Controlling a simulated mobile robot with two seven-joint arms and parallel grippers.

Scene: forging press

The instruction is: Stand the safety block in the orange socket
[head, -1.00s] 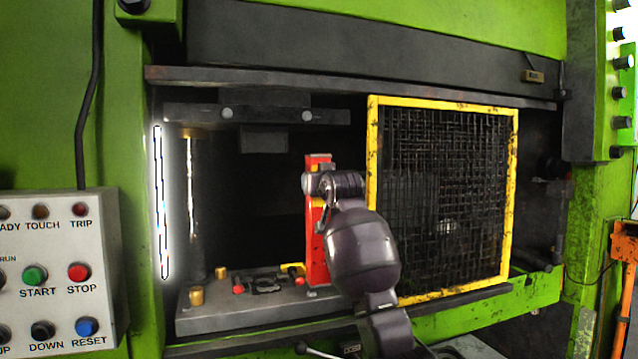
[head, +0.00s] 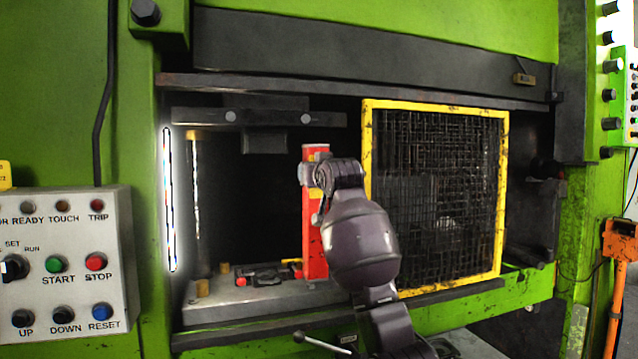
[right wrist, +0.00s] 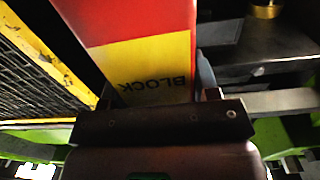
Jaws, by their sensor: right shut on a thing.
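The safety block is a tall red bar (head: 315,225) with a yellow band, upright in the head view in front of the press opening, left of the mesh guard. My right gripper (head: 319,174) is shut on its upper part. In the right wrist view the block (right wrist: 145,22) rises between the fingers (right wrist: 155,92), its yellow label reading BLOCK. Its lower end appears by the press bed (head: 255,297); I cannot tell whether it touches. An orange post with a box-like head (head: 620,240) stands at the far right; I cannot make out a socket opening. My left gripper is out of view.
The yellow-framed mesh guard (head: 505,200) stands just right of the block. A grey button panel (head: 65,287) is at the left. The opening left of the block is dark and open.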

